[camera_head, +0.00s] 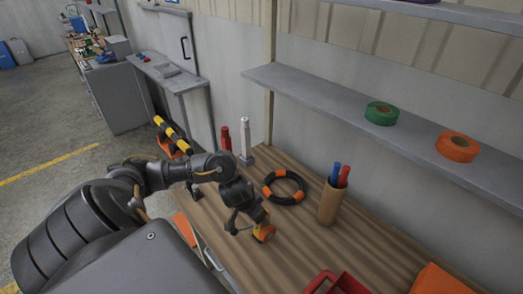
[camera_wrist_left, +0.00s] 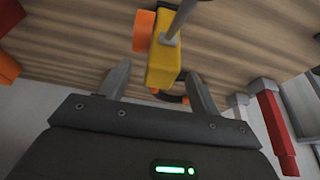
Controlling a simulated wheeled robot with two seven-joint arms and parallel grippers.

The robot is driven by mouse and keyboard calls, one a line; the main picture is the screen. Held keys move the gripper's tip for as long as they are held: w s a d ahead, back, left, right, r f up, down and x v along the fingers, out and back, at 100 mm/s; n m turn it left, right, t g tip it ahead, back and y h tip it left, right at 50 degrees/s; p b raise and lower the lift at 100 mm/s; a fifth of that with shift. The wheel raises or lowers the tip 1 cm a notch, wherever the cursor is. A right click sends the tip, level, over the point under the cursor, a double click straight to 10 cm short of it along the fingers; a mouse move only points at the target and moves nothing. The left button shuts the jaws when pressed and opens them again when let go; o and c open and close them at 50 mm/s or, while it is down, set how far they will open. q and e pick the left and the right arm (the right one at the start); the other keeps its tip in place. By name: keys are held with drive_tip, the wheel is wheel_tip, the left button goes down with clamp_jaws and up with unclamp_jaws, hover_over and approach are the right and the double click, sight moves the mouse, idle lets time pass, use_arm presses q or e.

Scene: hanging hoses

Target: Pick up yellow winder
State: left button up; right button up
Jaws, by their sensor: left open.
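The yellow winder (camera_wrist_left: 164,62) lies over the wooden bench in the left wrist view, with an orange wheel on its left and a grey rod at its top. In the head view only a small orange and yellow part of it (camera_head: 264,232) shows beside my left gripper (camera_head: 248,222). My left gripper also shows in the left wrist view (camera_wrist_left: 158,80), open, with the winder's near end between its two fingertips. I see gaps on both sides, and cannot tell how deep it sits between the fingers. My right gripper is not in view.
A red bin (camera_head: 336,282) is in front. A shelf (camera_head: 310,95) with tape rolls hangs above.

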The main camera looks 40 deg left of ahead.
sight(264, 228)
use_arm(q)
drive_tip(key=shift+w+f, duration=0.3)
drive_tip(key=shift+f, duration=0.15)
drive_tip(key=shift+w+f, duration=0.15)
drive_tip(key=shift+w, duration=0.05)
drive_tip(key=shift+f, duration=0.3)
drive_tip(key=b+x, duration=0.1)
drive_tip(key=x, duration=0.3)
drive_tip(key=shift+w+a+f, duration=0.15)
drive_tip(key=shift+w, duration=0.1)
drive_tip(key=shift+s, duration=0.1)
drive_tip(key=shift+c, duration=1.1)
drive_tip(key=c, duration=1)
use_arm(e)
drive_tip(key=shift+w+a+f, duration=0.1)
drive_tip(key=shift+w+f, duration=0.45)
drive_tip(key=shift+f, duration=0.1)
